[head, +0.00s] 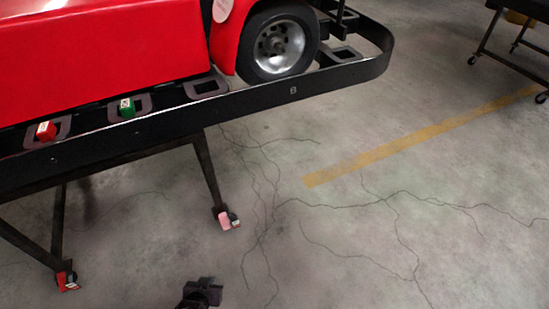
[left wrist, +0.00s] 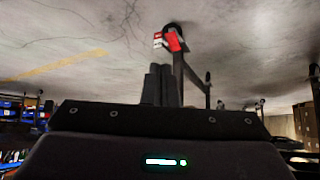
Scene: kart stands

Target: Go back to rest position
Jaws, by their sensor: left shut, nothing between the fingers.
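My left gripper (head: 201,292) shows at the bottom edge of the head view, low in front of the floor and apart from the kart stand. In the left wrist view its dark fingers (left wrist: 160,85) are together with nothing between them. That view looks upside down, with the floor at the top. My right gripper is in neither view.
A red kart (head: 110,55) sits on a black stand (head: 330,78) at the upper left. Another wheeled stand (head: 510,40) is at upper right. The cracked floor between is clear.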

